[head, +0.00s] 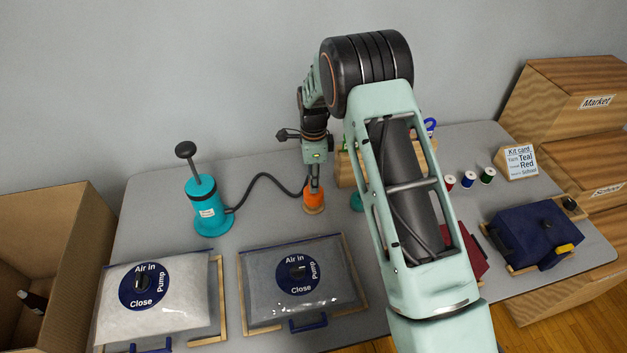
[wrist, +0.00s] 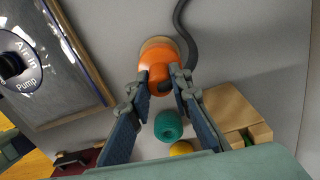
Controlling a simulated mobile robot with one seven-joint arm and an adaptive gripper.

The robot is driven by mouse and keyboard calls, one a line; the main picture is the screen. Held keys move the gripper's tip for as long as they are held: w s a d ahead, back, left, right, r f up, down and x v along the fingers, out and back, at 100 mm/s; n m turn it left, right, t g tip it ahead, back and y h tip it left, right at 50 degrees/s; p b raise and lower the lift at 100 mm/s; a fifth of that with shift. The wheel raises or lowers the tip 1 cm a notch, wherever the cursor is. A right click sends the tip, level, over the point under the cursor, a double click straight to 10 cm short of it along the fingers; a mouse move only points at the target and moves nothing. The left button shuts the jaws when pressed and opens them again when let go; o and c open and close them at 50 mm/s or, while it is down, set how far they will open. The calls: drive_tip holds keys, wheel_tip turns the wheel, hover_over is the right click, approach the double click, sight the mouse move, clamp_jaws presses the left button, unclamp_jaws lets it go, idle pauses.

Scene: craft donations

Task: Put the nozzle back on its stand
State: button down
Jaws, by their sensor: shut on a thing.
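The orange nozzle (head: 313,197) is at the back middle of the table, with a dark hose running from it to the teal pump (head: 207,205). My gripper (head: 315,184) points down and is shut on the nozzle from above. In the wrist view the nozzle (wrist: 160,64) shows between and just beyond my fingertips (wrist: 162,84). The round wooden stand (head: 315,210) is directly under the nozzle, and its rim shows in the wrist view (wrist: 155,42). Nozzle and stand look touching or nearly so; I cannot tell whether the nozzle is fully seated.
Two clear bags with round valves, the left one (head: 155,306) and the right one (head: 335,305), lie on frames in front. A teal spool (wrist: 168,125) and a wooden block (wrist: 228,108) are close to my gripper. Small thread spools (head: 467,180) stand right.

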drive_tip(key=shift+f+b, duration=0.8)
drive_tip(key=shift+f, duration=0.45)
drive_tip(key=c, duration=1.7)
unclamp_jaws()
drive_tip(key=shift+r, duration=0.1)
wheel_tip(320, 180, up, 12)
drive_tip(key=shift+f, duration=0.1)
